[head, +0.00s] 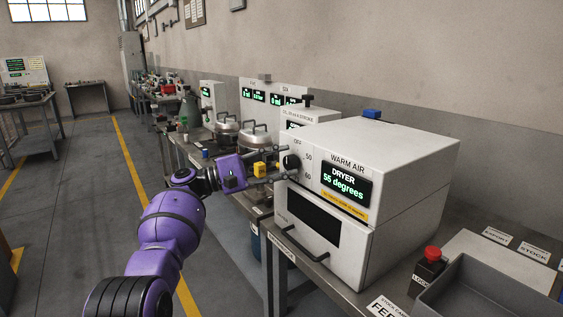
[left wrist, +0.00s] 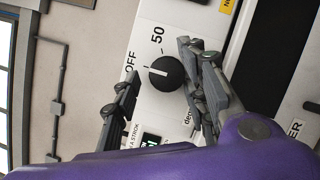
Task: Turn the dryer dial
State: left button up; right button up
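The white warm-air dryer (head: 395,160) stands on the bench at the centre right in the head view. Its display (head: 345,184) reads "DRYER 55 degrees". The black dial (head: 291,162) is on its front at the upper left, with marks OFF, 50 and 60. In the left wrist view the dial (left wrist: 166,73) shows whole, its white pointer between OFF and 50 as drawn there. My left gripper (head: 279,172) is in front of the dial. In the left wrist view its fingers (left wrist: 158,92) are spread on either side of the dial, with gaps visible. My right gripper is not in view.
Below the dial is a dryer door with a dark window (head: 314,219) and handle (head: 305,246). Metal pots (head: 256,141) stand behind the gripper. The floor aisle at left is clear.

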pick_arm(q)
jog(key=v, duration=1.1)
jog(key=shift+a, duration=0.4)
jog(key=shift+s, duration=0.1)
